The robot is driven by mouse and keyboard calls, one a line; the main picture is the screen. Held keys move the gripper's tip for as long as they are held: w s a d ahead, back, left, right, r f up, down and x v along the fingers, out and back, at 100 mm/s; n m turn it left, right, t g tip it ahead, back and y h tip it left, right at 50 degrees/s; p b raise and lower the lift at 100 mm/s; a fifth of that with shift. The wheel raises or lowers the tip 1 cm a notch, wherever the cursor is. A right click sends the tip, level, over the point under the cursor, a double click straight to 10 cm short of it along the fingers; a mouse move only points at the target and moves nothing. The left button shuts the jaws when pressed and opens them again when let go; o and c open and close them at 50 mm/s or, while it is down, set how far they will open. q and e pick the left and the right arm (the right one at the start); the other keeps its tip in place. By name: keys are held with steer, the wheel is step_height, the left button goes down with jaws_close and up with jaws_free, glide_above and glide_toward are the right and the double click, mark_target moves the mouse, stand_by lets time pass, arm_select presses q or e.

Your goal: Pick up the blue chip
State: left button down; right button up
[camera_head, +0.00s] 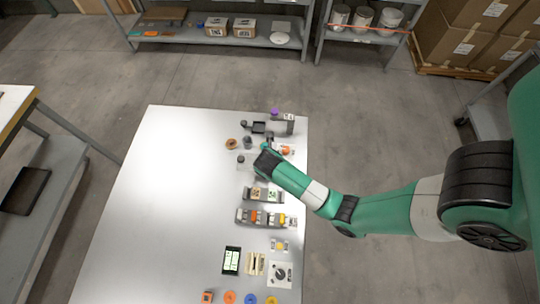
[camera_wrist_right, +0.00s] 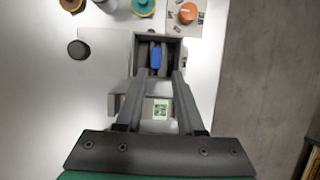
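In the head view my right gripper (camera_head: 262,164) is over the right side of the table and hides the chip. My left gripper is not in view.
The white table (camera_head: 150,220) is clear on its left. An orange knob (camera_wrist_right: 187,12), a green ring (camera_wrist_right: 143,6) and a black button (camera_wrist_right: 78,48) lie near the holder. Several devices and coloured discs line the table's right side, including a black-framed display (camera_head: 232,260).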

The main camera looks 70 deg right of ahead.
steer(key=b+x, duration=0.1)
steer(key=x, duration=0.2)
steer(key=b+x, duration=0.1)
steer(key=x, duration=0.2)
steer(key=b+x, duration=0.1)
steer(key=x, duration=0.2)
steer(key=shift+w, duration=0.3)
steer(key=shift+r, duration=0.1)
jaws_close()
